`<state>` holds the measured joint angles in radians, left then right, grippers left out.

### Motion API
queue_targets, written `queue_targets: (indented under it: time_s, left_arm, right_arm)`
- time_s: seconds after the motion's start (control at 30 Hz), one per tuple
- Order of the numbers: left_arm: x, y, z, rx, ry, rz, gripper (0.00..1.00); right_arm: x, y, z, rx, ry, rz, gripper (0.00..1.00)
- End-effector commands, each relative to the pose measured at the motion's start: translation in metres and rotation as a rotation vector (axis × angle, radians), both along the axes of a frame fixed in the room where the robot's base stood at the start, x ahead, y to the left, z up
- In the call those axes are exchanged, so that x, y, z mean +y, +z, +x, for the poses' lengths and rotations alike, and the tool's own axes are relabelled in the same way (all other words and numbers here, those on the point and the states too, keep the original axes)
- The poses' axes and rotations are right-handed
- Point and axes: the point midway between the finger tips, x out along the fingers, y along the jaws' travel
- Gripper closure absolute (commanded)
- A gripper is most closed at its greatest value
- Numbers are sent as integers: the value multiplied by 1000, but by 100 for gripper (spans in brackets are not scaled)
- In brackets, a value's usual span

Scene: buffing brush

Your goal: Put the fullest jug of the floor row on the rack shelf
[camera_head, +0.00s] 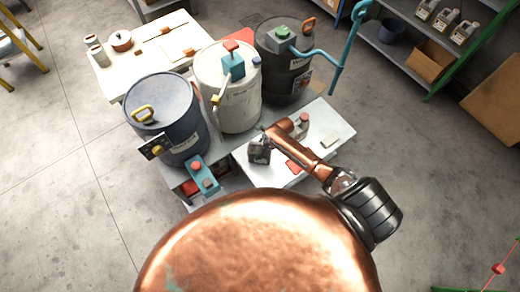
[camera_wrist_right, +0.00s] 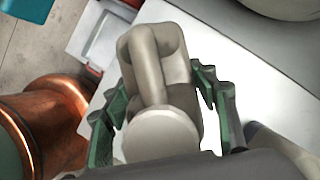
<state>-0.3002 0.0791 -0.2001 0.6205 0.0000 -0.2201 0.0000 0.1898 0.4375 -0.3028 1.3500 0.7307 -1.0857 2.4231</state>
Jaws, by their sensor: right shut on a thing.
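My right gripper (camera_head: 262,139) is over the white tabletop in the head view, at the end of my copper arm. A small grey jug (camera_head: 259,153) is at its tip. In the right wrist view, the green fingers of my right gripper (camera_wrist_right: 163,100) stand on both sides of a grey-beige jug (camera_wrist_right: 152,62), shut on it. Its handle and round pale cap face the camera. Fill levels cannot be told. My left gripper is not in view.
A blue drum (camera_head: 165,115), a cream drum (camera_head: 235,100) and a dark drum (camera_head: 285,75) stand close behind the jug. The white tabletop (camera_head: 335,120) carries small red and beige items. A cardboard box (camera_head: 430,62) is on the rack. Open floor lies at right.

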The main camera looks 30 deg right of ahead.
Motion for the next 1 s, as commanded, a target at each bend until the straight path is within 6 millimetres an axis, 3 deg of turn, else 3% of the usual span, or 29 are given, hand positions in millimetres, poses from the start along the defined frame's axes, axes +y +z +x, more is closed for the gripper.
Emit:
queue_targets:
  time_s: [0.33, 0.37, 0.4, 0.6, 0.87, 1.0]
  left_arm:
    - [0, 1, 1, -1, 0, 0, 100]
    - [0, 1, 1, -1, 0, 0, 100]
    - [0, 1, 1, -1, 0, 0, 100]
    - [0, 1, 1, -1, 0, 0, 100]
    - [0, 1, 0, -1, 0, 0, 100]
    - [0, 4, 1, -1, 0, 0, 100]
  right_arm:
    - [1, 1, 2, -5, 1, 1, 100]
    - [0, -1, 0, 0, 1, 0, 45]
    - [0, -1, 0, 0, 1, 0, 42]
    - [0, -1, 0, 0, 1, 0, 29]
    - [0, -1, 0, 0, 0, 0, 29]
    - [-2, 8, -2, 0, -1, 0, 29]
